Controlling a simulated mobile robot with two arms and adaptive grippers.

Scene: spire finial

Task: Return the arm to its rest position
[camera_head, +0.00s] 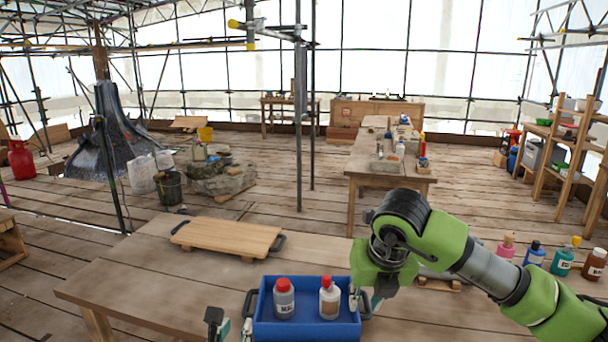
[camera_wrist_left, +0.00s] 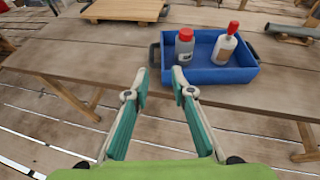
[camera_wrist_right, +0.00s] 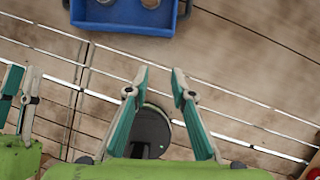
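My right arm reaches in from the right in the head view. Its gripper (camera_head: 365,301) hangs beside the right end of the blue tray (camera_head: 262,318); whether it touches the tray cannot be told. Its fingers are apart and empty in the right wrist view (camera_wrist_right: 160,76). My left gripper (camera_head: 234,328) is partly cut off at the bottom edge of the head view, near the tray's left end. The left wrist view shows its fingers (camera_wrist_left: 160,76) apart with nothing between them, in front of the table edge.
A grey bottle with a red cap (camera_head: 284,302) and a pale bottle with a red top (camera_head: 329,302) stand in the tray. A wooden board (camera_head: 228,236) lies behind it on the table (camera_head: 150,270). Several bottles, including a blue one (camera_head: 534,254), stand at the right beyond my right arm.

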